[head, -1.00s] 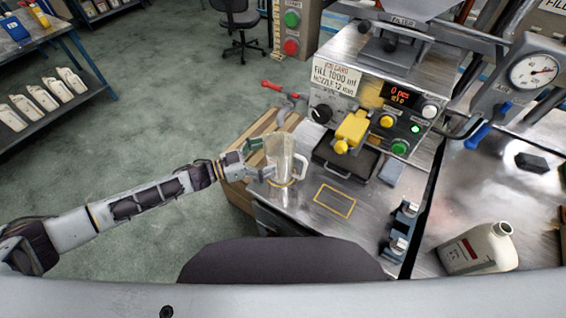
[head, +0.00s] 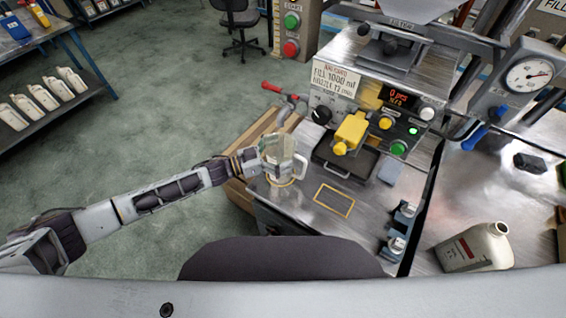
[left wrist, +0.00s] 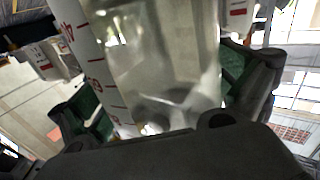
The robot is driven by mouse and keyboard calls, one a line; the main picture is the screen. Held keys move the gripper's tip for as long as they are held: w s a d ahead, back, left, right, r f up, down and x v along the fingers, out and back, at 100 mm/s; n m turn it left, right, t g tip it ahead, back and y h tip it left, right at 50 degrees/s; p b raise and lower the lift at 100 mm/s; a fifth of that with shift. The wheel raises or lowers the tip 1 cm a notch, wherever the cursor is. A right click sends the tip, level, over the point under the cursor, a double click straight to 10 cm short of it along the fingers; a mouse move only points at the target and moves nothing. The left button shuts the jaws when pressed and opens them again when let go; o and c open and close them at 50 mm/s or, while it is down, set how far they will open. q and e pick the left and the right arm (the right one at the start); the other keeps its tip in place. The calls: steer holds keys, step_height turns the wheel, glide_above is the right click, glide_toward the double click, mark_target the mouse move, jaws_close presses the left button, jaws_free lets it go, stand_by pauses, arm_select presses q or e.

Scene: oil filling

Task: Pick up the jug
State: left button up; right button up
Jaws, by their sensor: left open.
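The clear jug (head: 281,160) stands upright on the metal bench top, left of the filling machine, with its handle toward the right. My left gripper (head: 268,160) is at the jug's left side, open, with its fingers around the body. In the left wrist view the jug (left wrist: 160,65) fills the middle, with red graduation marks on a white strip. The green-padded fingers of the left gripper (left wrist: 160,95) stand on either side of it; contact is not clear. My right gripper is not in view.
The filling machine (head: 375,105) with a yellow nozzle part (head: 350,132) is right of the jug. A yellow-outlined rectangle (head: 334,200) marks the bench in front. A wooden crate (head: 243,190) is beside the bench.

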mark_target(296, 140)
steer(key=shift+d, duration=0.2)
arm_select(q)
steer(key=c, duration=1)
steer(key=shift+r, duration=0.2)
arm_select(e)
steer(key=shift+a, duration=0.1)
arm_select(q)
steer(key=shift+r, duration=1.7)
steer(key=b+v, duration=0.2)
steer(key=v, duration=1.6)
steer(key=shift+b, duration=0.3)
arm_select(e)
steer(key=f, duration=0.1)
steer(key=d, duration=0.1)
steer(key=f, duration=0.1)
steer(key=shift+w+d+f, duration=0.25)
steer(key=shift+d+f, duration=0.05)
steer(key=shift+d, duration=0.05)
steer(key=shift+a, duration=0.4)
